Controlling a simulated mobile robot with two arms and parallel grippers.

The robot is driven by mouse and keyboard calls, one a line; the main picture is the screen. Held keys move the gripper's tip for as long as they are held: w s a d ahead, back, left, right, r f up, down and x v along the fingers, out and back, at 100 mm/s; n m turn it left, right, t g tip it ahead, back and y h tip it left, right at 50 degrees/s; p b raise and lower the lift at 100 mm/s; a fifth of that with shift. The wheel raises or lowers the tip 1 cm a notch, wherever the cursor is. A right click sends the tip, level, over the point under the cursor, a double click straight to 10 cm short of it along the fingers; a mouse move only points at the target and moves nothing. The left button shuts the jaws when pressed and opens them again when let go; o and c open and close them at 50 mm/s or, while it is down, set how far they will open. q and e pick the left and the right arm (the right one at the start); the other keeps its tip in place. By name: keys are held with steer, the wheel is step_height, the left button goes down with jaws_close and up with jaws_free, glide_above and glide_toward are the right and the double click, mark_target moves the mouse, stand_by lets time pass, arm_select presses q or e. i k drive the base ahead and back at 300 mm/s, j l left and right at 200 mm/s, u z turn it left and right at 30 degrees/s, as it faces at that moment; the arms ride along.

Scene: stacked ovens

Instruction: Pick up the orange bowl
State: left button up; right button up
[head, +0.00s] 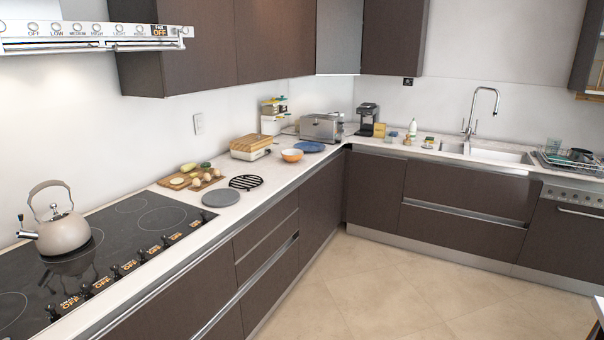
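The orange bowl (292,155) is small and upright on the white counter. It stands near the counter's front edge, to the right of a wooden box and in front of a blue plate. It looks orange outside with a pale inside, and its contents are too small to tell. Neither of my grippers shows in the head view.
The wooden box (250,147), blue plate (309,147), black trivet (246,182) and grey disc (221,197) surround the bowl's area. A toaster (321,127) stands behind. A kettle (61,222) sits on the cooktop (152,245). The floor (385,288) is clear.

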mark_target(291, 156)
steer(key=i+l+z, duration=0.3)
steer(key=i, duration=0.6)
steer(key=i+z, duration=0.35)
steer(key=i, duration=0.6)
